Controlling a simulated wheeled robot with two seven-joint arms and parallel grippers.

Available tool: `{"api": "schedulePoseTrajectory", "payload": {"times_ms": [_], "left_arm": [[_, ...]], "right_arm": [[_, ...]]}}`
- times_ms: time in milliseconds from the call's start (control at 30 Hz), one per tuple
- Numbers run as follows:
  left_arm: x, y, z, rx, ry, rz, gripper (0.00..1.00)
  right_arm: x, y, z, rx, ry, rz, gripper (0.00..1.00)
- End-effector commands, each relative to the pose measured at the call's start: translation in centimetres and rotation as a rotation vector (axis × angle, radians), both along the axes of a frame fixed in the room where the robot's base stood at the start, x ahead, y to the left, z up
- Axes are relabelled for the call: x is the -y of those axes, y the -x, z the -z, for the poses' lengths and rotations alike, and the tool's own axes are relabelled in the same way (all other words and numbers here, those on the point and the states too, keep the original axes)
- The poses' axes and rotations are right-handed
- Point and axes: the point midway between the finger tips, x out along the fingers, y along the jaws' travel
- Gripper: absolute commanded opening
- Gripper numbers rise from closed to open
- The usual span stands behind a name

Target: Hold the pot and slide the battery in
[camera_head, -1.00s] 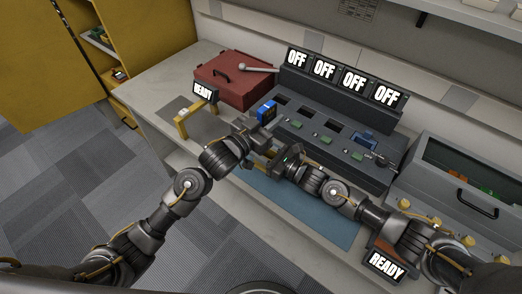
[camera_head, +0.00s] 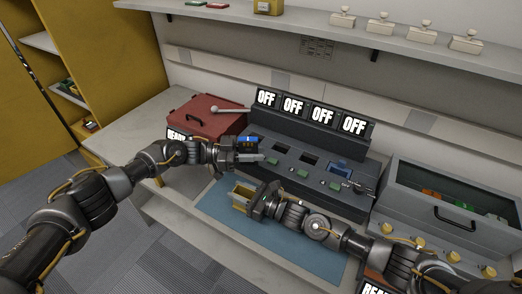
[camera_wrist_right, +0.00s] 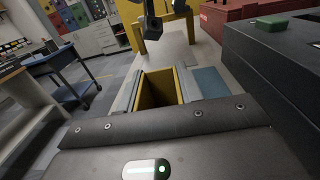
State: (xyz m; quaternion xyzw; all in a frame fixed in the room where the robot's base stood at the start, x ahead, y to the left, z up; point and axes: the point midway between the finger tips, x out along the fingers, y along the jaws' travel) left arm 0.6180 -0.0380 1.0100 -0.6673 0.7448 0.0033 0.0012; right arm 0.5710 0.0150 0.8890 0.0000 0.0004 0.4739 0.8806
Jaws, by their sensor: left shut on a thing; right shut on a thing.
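The blue battery (camera_head: 247,141) is in my left gripper (camera_head: 249,154), which is shut on it over the front left of the dark charger dock (camera_head: 318,166). The yellow open-topped pot (camera_head: 240,197) is in my right gripper (camera_head: 247,199), which is shut on it above the blue mat, lower than the battery and apart from it. In the right wrist view the pot (camera_wrist_right: 160,88) shows its hollow inside, and it looks empty. Part of my left arm (camera_wrist_right: 150,22) shows beyond it.
The dock has several OFF signs (camera_head: 294,107) and green buttons. A red toolbox (camera_head: 205,116) stands left of it, a grey glass-fronted case (camera_head: 445,195) right of it. The blue mat (camera_head: 290,245) has free room. A shelf (camera_head: 300,22) runs above.

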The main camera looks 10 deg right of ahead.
Motion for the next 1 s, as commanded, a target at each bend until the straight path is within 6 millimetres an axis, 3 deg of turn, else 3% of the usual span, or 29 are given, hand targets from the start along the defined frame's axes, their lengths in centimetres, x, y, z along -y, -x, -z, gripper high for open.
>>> {"api": "schedulePoseTrajectory", "payload": {"times_ms": [200,400,1000], "left_arm": [[-1.0,4.1,0.2,0.003,-0.002,0.298,0.00],[-2.1,6.1,-0.2,0.002,0.003,0.445,0.00],[-2.5,6.4,0.3,-0.001,0.002,0.474,0.00]], "right_arm": [[0.0,0.0,0.0,-0.001,0.000,0.000,0.14],[0.0,0.0,0.0,-0.001,0.001,0.000,0.14],[0.0,0.0,0.0,-0.001,0.001,-0.001,0.14]]}}
